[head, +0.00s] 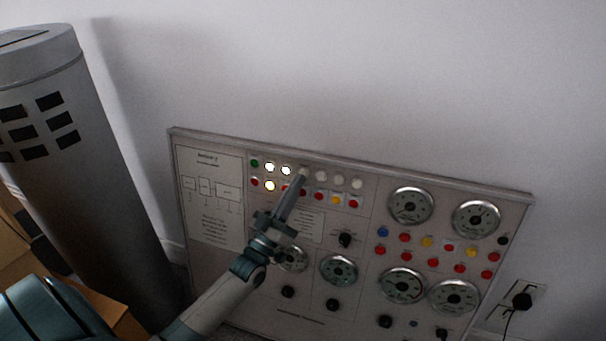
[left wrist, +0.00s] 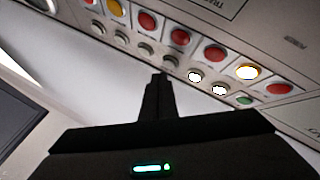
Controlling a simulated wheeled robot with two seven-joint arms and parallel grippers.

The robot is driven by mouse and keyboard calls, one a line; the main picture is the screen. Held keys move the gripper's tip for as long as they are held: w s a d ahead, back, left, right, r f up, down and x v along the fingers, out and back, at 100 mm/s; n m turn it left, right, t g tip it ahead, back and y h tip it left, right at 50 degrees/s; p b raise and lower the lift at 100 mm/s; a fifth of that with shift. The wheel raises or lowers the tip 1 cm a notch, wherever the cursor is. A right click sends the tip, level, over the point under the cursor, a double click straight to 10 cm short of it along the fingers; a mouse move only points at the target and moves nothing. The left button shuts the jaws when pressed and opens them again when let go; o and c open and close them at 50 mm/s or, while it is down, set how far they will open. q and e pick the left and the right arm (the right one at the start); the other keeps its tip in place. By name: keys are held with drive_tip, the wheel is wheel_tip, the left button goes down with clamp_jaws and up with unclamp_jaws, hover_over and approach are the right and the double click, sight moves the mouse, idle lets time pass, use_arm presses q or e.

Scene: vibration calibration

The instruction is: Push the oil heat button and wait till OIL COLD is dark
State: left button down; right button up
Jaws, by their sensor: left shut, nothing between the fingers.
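The control panel (head: 210,215) leans against the wall, with two rows of small round buttons and lamps near its top. Three round lights glow: two white ones in the upper row (head: 269,167) and (head: 286,170), and one below (head: 270,185). The left wrist view shows the lower one glowing yellowish (left wrist: 246,72). Labels are too small to read, so I cannot tell which are the oil heat button and OIL COLD. My left gripper (head: 301,178) is shut and empty, its tip at the upper row beside the lit lamps. The tips also show in the left wrist view (left wrist: 160,78); contact is unclear.
Round gauges (head: 410,206), black knobs (head: 345,240) and more coloured buttons (head: 427,242) fill the panel's right and lower parts. A grey cylinder (head: 105,190) stands at left. A wall socket with a black plug (head: 521,301) is at lower right.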

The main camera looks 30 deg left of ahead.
use_arm(q)
drive_tip(key=shift+w, duration=0.15)
idle(0.6)
drive_tip(key=shift+w+a, duration=0.1)
drive_tip(key=shift+w, duration=0.15)
drive_tip(key=shift+w+f+b, duration=0.15)
drive_tip(key=shift+w+b, duration=0.15)
drive_tip(key=shift+w, duration=0.05)
idle(0.8)
drive_tip(key=shift+s, duration=0.1)
idle(0.3)
drive_tip(key=shift+s+p, duration=0.6)
drive_tip(key=shift+s, duration=0.05)
drive_tip(key=shift+s+r, duration=0.15)
drive_tip(key=shift+r, duration=0.05)
drive_tip(key=s+p, duration=0.1)
drive_tip(key=s+d+p, duration=0.1)
drive_tip(key=s, duration=0.1)
drive_tip(key=s+r+p, duration=0.1)
drive_tip(key=shift+s+d, duration=0.2)
drive_tip(key=shift+s, duration=0.05)
